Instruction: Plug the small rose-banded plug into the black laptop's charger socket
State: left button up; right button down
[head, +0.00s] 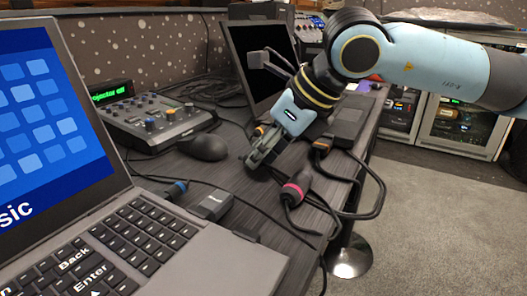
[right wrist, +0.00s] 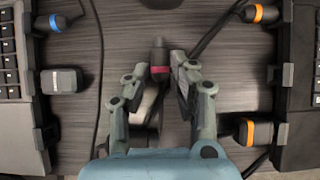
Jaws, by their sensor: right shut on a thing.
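The black laptop (head: 265,68) stands open at the back, and its side edge (right wrist: 298,70) shows at the right of the right wrist view. My right gripper (head: 258,160) is above the desk, left of that laptop. In the right wrist view the gripper (right wrist: 161,78) is shut on a small dark plug with a rose band (right wrist: 160,69), held at the fingertips. The fingers hide this plug in the head view. I cannot make out the charger socket clearly. My left gripper is not in view.
Another rose-banded plug (head: 292,190), larger looking, lies on the desk with its cable. Orange-banded plugs (head: 323,145) (right wrist: 258,14) lie near the black laptop. A grey laptop (head: 215,262), blue-banded plug (head: 176,189), grey box (head: 212,206), mouse (head: 208,147) and mixer (head: 157,119) are left.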

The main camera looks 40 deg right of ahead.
jog(key=shift+r+p, duration=1.5)
jog(key=shift+r, duration=0.85)
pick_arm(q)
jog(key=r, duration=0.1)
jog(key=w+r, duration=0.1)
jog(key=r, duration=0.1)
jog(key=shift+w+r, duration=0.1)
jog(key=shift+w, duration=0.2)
pick_arm(e)
jog(key=shift+f, duration=0.1)
